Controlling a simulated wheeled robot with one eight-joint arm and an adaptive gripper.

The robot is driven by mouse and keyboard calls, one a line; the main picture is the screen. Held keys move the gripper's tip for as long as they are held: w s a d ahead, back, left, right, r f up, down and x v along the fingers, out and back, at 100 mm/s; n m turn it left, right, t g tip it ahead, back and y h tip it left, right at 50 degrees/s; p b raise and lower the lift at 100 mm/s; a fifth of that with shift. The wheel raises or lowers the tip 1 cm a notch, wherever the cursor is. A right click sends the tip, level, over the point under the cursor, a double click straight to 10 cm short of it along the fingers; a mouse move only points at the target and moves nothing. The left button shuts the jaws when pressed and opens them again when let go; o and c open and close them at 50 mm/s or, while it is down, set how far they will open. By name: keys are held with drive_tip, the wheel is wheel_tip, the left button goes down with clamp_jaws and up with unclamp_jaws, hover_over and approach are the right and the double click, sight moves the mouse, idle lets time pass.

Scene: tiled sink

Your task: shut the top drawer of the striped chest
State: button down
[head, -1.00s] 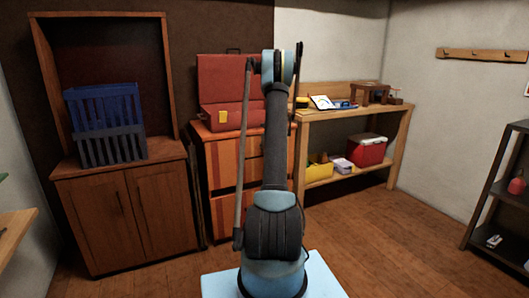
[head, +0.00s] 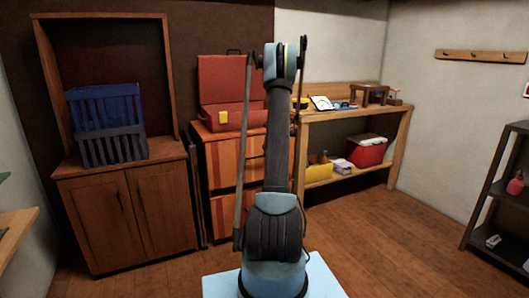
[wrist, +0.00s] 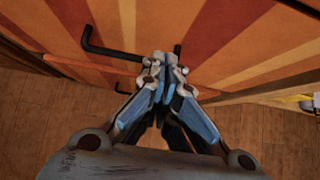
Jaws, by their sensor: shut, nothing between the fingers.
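The striped chest (head: 222,162) stands behind my arm in the head view, its front in orange and dark red bands. My arm covers much of its drawer fronts, and I cannot tell there how far the top drawer stands out. In the wrist view a striped front (wrist: 225,35) fills the upper part, with a dark bar handle (wrist: 105,48) on it. My gripper (wrist: 164,62) is shut and empty, its tips close to this front, right of the handle's bent end. I cannot tell whether they touch it. The head view hides my gripper.
An open red toolbox (head: 222,115) sits on the chest. A wooden cabinet (head: 128,215) with a blue crate (head: 105,110) stands to its left. A workbench (head: 355,115) stands to the right. The wooden floor (head: 390,235) at front right is clear.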

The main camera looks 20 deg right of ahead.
drive_tip(key=v, duration=0.7)
drive_tip(key=s+a+r+n+g, duration=0.1)
drive_tip(key=s+a+r+n, duration=0.2)
drive_tip(key=s+a+n, duration=0.5)
drive_tip(key=s+a+r+n+g, duration=0.1)
drive_tip(key=s+a+r+n, duration=0.3)
drive_tip(key=s, duration=0.8)
drive_tip(key=s+a+r+n+g, duration=0.25)
drive_tip(key=s+a+n, duration=0.4)
drive_tip(key=s, duration=0.35)
drive_tip(key=s+a+f+n, duration=0.1)
drive_tip(key=s+f+n, duration=0.2)
drive_tip(key=s, duration=0.7)
drive_tip(key=s+a+f+n+g+h, duration=0.1)
drive_tip(key=s+a+f+n, duration=0.1)
drive_tip(key=s+n, duration=0.5)
drive_tip(key=s+a+f+n+g, duration=0.1)
drive_tip(key=s+f+n, duration=0.4)
drive_tip(key=s, duration=0.8)
drive_tip(key=shift+a+n, duration=0.45)
drive_tip(key=shift+a, duration=0.15)
drive_tip(key=shift+w+f, duration=0.15)
drive_tip(key=shift+w+f, duration=0.15)
drive_tip(key=shift+w, duration=0.2)
